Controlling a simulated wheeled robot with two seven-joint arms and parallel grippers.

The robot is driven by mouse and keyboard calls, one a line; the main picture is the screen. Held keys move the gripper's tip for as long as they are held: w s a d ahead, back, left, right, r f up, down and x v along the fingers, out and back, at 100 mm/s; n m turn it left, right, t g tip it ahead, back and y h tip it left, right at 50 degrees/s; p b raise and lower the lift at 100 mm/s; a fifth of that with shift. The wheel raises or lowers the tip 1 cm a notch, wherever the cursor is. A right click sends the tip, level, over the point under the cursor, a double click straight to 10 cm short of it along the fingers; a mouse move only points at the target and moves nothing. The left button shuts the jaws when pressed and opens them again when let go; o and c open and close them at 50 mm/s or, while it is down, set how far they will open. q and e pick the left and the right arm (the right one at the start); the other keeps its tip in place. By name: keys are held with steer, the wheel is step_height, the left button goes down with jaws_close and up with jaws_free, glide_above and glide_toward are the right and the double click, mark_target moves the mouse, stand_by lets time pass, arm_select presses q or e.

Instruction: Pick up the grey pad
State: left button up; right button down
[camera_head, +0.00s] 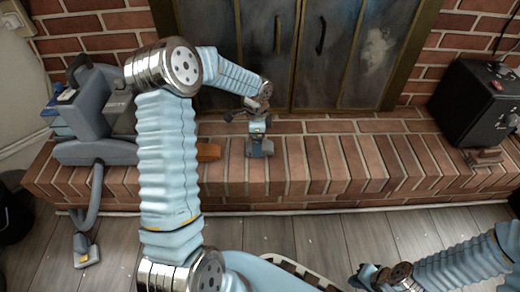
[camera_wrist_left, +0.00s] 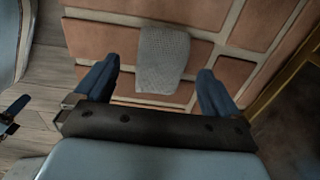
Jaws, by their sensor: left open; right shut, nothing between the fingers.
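The grey pad (camera_wrist_left: 163,58) lies flat on the brick ledge in the left wrist view. It is a small, textured rectangle. In the head view I cannot pick it out; my left gripper covers that area. My left gripper (camera_wrist_left: 158,75) is open, its two blue fingers on either side of the pad in the picture and apart from it. In the head view the left gripper (camera_head: 260,147) points down over the ledge in front of the fireplace doors. My right gripper (camera_head: 366,275) is shut and empty, low over the floor at the bottom.
The brick ledge (camera_head: 350,165) runs across the view. A blue-grey vacuum-like machine (camera_head: 95,115) with a hose stands on its left. A black box (camera_head: 478,105) stands at the right. The ledge between is clear.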

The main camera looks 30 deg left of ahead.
arm_select(q)
step_height(320, 180, down, 2)
steer(key=shift+f, duration=0.25)
steer(key=c, duration=1.1)
steer(key=shift+r, duration=0.1)
steer(key=shift+r, duration=0.6)
steer(key=s+d+r+p, duration=0.1)
steer(key=s+d+r, duration=0.1)
steer(key=d+r, duration=0.1)
steer(key=s+d+r+p, duration=0.1)
steer(key=s+d+r, duration=0.2)
steer(key=d+r, duration=0.1)
steer(key=s+d+r+p, duration=0.1)
steer(key=s+d+r, duration=0.2)
steer(key=d+r, duration=0.1)
steer(key=shift+d+r, duration=0.25)
steer(key=shift+r, duration=0.1)
